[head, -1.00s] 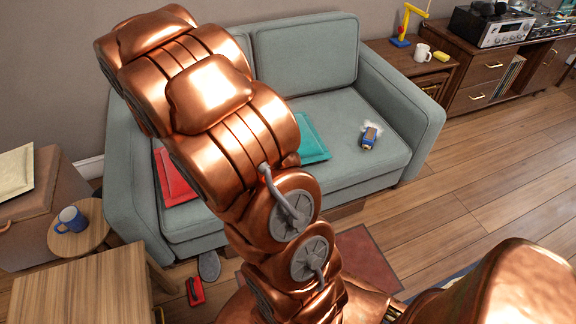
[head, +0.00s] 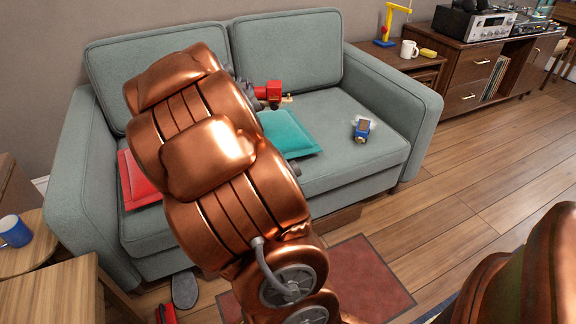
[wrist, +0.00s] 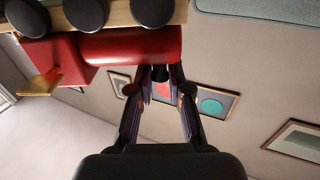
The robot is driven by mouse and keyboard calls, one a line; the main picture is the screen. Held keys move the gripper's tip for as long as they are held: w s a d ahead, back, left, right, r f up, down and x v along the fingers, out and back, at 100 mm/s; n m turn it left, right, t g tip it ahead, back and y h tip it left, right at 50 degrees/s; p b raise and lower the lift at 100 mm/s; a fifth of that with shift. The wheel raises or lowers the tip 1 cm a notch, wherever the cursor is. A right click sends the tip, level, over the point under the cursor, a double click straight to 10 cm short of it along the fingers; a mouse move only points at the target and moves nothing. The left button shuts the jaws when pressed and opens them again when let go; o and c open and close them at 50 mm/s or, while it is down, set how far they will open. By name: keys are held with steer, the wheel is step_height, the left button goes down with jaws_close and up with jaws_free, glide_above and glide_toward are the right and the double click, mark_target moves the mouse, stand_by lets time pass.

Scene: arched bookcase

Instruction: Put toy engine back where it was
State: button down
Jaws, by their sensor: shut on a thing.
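The toy engine (head: 272,92) is red with black wheels and a pale wooden base. In the head view it is in front of the sofa's back cushions, above or near the seat behind the teal cushion. I cannot tell whether it touches the sofa. In the wrist view the engine (wrist: 130,46) lies across the top, wheels toward the upper edge. My gripper (wrist: 160,76) is shut on the engine, with its fingertips at a dark part by the red boiler. In the head view my arm mostly hides the gripper.
The grey-green sofa (head: 345,105) holds a teal cushion (head: 288,132), a red cushion (head: 138,183) and a blue toy (head: 362,128). A side table (head: 415,66) at the right bears a white mug (head: 409,49) and a yellow block (head: 428,53). A blue mug (head: 14,230) stands at the left.

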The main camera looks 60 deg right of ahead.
steer(key=s+d+f+m+g+h+b, duration=0.1)
steer(key=s+d+f+m+g+b, duration=0.25)
steer(key=s, duration=0.55)
steer(key=s+d+f+m+g+h+b, duration=0.1)
steer(key=s+d+f+g+h+b, duration=0.2)
steer(key=s+f+b, duration=0.45)
steer(key=shift+y, duration=0.7)
steer(key=w+d+f+p, duration=0.1)
steer(key=w, duration=0.4)
steer(key=w+d+f+p, duration=0.2)
steer(key=w, duration=0.2)
steer(key=w+d+f+p, duration=0.1)
steer(key=w+d+p, duration=0.1)
steer(key=w, duration=0.3)
steer(key=shift+w+d+f, duration=0.15)
steer(key=shift+w, duration=0.15)
steer(key=c, duration=1.1)
jaws_free()
steer(key=shift+f, duration=0.1)
